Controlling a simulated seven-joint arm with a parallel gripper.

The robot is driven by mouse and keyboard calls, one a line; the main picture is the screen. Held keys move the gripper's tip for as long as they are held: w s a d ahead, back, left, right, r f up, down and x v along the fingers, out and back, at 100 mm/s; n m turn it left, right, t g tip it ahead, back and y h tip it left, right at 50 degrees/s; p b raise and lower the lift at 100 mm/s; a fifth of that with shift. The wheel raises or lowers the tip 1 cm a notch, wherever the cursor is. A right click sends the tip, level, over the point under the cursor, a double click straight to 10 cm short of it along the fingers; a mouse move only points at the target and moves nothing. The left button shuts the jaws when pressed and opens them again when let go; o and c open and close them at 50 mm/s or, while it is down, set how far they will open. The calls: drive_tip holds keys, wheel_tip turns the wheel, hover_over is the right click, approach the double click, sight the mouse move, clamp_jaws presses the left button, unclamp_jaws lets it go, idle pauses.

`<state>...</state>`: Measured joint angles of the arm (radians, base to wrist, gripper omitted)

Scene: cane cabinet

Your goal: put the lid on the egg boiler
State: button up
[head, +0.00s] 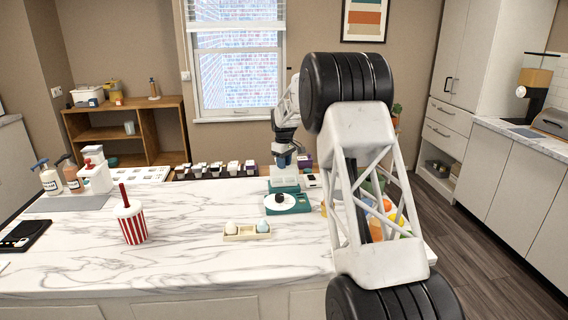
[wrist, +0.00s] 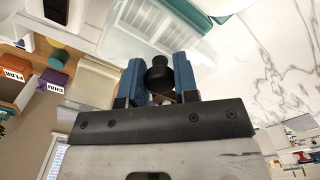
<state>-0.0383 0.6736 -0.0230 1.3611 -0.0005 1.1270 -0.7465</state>
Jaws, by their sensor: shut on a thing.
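The egg boiler (head: 298,207) is a teal base with a white round plate and a dark centre, standing on the marble counter in the head view. The lid (head: 284,184) is a pale see-through cover with a teal rim, just behind the boiler. In the wrist view the lid (wrist: 130,42) spreads out beyond my fingers. My gripper (head: 284,160) is above the lid, and its blue fingers (wrist: 160,80) are shut on the lid's black knob (wrist: 158,66). Whether the lid touches the counter cannot be told.
A small tray (head: 247,237) with two eggs sits in front of the boiler. A striped cup (head: 132,226) with a straw stands left. Several dark-and-white boxes (head: 215,170) line the back edge. My arm hides the counter's right part. The counter between cup and boiler is mostly clear.

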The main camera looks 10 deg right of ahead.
drive_tip(key=shift+f, duration=0.5)
idle(1.0)
drive_tip(key=o, duration=1.5)
drive_tip(key=shift+r, duration=0.2)
drive_tip(key=shift+r, duration=3.3)
clamp_jaws()
